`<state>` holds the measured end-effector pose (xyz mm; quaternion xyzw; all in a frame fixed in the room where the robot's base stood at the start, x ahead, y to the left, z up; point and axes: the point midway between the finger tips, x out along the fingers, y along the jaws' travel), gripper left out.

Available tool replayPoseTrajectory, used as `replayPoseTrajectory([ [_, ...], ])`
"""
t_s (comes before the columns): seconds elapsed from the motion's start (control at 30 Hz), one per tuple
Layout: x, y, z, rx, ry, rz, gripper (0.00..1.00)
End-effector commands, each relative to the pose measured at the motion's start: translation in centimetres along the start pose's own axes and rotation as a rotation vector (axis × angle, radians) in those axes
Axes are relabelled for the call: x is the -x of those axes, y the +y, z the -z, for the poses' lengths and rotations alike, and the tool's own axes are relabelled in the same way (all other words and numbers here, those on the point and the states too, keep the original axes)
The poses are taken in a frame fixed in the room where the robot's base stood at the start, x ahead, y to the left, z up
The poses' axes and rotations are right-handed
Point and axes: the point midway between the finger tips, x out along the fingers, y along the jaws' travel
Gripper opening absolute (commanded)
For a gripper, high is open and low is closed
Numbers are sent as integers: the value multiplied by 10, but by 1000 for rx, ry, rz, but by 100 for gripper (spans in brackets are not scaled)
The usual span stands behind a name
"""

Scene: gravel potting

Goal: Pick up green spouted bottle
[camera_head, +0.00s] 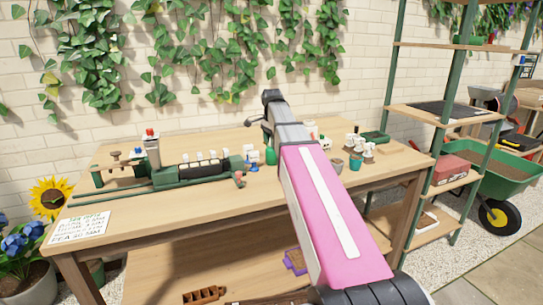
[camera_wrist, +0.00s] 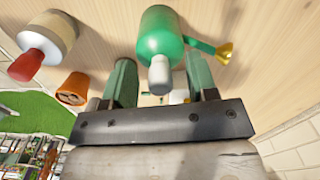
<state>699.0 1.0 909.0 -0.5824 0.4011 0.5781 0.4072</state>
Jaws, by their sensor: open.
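The green spouted bottle (camera_wrist: 158,28) has a pale grey cap, and a green spout with a brass flared tip extends to its right in the wrist view. In the head view, a small green bottle (camera_head: 271,156) stands on the wooden table, partly covered by my arm. My gripper (camera_wrist: 159,66) is open, with one green finger on each side of the bottle's cap in the wrist picture. The bottle's body lies beyond the fingertips, and I see no contact. In the head view, the fingers are not clear.
In the wrist view, a white bottle with a red cap (camera_wrist: 48,38) and a terracotta pot (camera_wrist: 73,89) are to the left. The wooden table (camera_head: 130,215) also carries a green rack (camera_head: 190,171) and several small containers on the right. Its front left is mostly clear, except for a written card (camera_head: 79,228).

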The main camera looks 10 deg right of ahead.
Motion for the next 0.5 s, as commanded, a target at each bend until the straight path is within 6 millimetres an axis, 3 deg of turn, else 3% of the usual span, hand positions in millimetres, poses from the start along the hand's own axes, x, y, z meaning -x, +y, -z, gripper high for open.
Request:
replayPoseTrajectory([
  [0.23, -2, 0, 0, 0, 0, 0, 50],
  [0.4, -2, 0, 0, 0, 0, 0, 0],
  [0.5, -2, 0, 0, 0, 0, 0, 0],
])
